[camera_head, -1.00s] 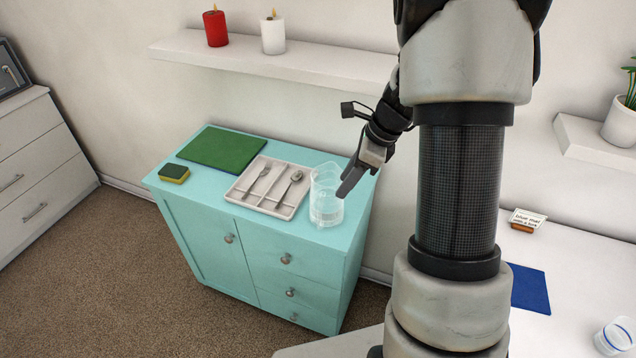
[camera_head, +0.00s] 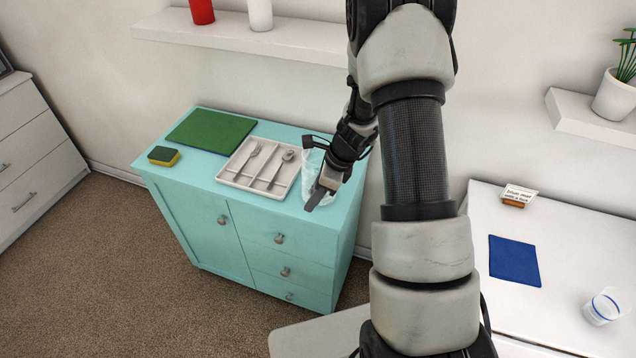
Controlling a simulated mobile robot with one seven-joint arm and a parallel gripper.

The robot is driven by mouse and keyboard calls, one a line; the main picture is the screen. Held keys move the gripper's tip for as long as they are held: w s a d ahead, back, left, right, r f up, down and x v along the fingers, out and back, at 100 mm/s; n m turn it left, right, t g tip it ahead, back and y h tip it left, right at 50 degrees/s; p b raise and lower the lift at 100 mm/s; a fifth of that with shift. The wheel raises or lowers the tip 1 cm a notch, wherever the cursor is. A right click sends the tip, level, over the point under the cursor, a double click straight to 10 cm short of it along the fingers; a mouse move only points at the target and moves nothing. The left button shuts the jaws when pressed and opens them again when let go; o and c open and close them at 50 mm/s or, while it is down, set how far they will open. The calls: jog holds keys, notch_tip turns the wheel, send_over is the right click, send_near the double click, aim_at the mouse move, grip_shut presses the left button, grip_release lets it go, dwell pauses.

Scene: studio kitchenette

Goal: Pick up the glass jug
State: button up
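The clear glass jug (camera_head: 309,172) stands upright on the right end of the turquoise cabinet top (camera_head: 225,190), just right of the cutlery tray. My gripper (camera_head: 316,197) is at the jug, pointing down and to the left, and covers much of its right and front side. Only one dark finger shows clearly. I cannot tell whether the fingers are around the jug or in front of it, nor whether they touch it.
A white cutlery tray (camera_head: 229,172) with several utensils sits close left of the jug. A green mat (camera_head: 211,131) and a sponge (camera_head: 163,156) lie farther left. A white shelf (camera_head: 240,36) with candles hangs above. A white table (camera_head: 560,250) at right holds a blue mat (camera_head: 515,260) and a glass (camera_head: 604,306).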

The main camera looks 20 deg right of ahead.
jog(key=shift+x, duration=0.9)
jog(key=shift+r, duration=0.1)
jog(key=shift+c, duration=0.5)
grip_shut()
